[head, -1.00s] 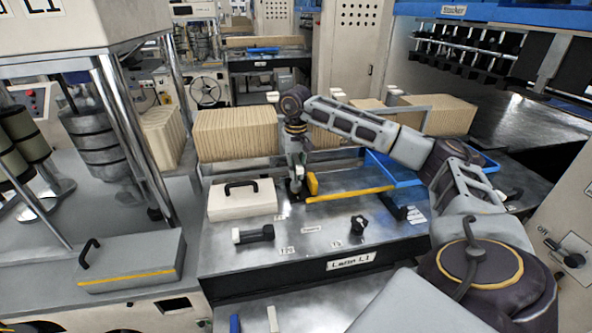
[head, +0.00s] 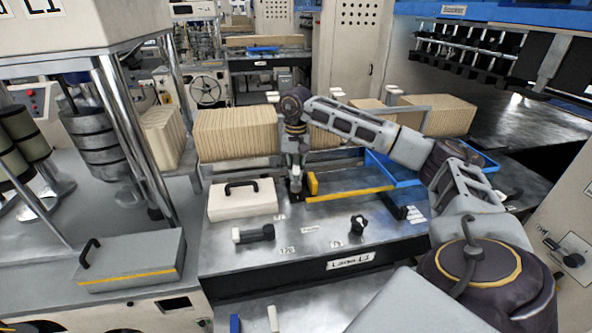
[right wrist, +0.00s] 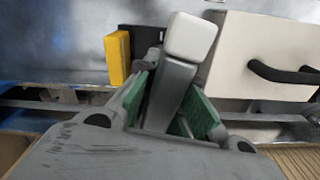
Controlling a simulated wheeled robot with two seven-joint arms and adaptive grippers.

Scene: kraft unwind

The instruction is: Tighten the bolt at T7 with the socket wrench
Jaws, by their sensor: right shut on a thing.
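My right gripper (head: 295,182) points down at the back of the metal worktable (head: 385,235), between the cream box and a yellow stop. In the right wrist view its green-padded fingers (right wrist: 169,100) are shut on a grey bar with a white block end (right wrist: 190,37). I cannot tell whether this is the socket wrench or a fixed part. A dark tool with a white end (head: 253,234) lies at the table's front left. A black knob (head: 359,225) stands to its right. Small labels are near both; I cannot make out T7 or its bolt. My left gripper is out of view.
The cream box with a black handle (head: 242,199) is close to the left of the gripper. The yellow stop (right wrist: 118,57) is close on the other side. A blue tray (head: 398,176) lies right. Stacked boards (head: 237,135) stand behind. The table's front middle is mostly clear.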

